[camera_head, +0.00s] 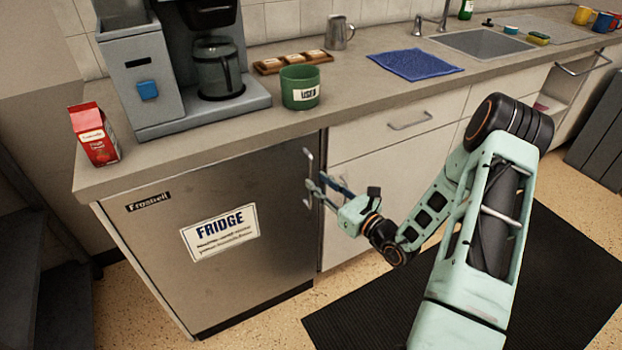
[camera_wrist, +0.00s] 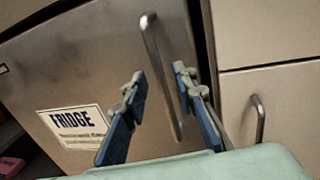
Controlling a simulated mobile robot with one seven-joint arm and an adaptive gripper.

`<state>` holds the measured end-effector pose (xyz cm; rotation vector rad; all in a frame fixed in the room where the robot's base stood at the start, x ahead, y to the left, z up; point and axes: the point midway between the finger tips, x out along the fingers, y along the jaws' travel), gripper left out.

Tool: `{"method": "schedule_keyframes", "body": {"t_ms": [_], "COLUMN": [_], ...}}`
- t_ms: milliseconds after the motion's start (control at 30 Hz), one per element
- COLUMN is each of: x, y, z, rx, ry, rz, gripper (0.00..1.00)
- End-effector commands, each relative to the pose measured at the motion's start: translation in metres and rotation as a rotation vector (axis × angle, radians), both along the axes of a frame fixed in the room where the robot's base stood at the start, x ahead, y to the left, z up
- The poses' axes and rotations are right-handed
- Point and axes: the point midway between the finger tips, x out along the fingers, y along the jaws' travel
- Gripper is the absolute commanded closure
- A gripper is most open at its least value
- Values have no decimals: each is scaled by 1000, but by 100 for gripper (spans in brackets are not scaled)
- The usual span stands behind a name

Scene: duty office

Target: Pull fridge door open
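The fridge door (camera_head: 165,250) is a brushed steel panel under the counter, with a "FRIDGE" label (camera_head: 220,232). It looks shut, or nearly so, against the cabinet beside it. Its upright bar handle (camera_head: 307,172) is on the door's right edge. My gripper (camera_head: 316,187) is at the handle in the head view. In the wrist view my gripper (camera_wrist: 160,85) is open, with one blue-padded finger on each side of the handle (camera_wrist: 161,70). Gaps show between the fingers and the bar. In the head view the fingers partly hide the handle's lower part.
White drawers with a bar pull (camera_head: 410,122) are right of the fridge. The counter (camera_head: 360,85) above holds a coffee machine (camera_head: 150,75), a green bin (camera_head: 299,88) and a red carton (camera_head: 94,137). A black mat (camera_head: 540,280) covers floor in front. Floor before the fridge looks clear.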

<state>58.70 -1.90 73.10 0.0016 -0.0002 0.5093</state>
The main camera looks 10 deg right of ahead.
Motion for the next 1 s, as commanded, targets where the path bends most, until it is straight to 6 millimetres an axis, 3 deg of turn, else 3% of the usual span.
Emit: {"method": "schedule_keyframes", "body": {"t_ms": [233,600,833,1000], "x": [28,32,32,32], "y": [16,18,18,18], "z": [0,0,0,0], "rx": [0,0,0,0], "ry": [-1,1,1,1], "rz": [2,1,1,1], "gripper": [74,74,99,100]}}
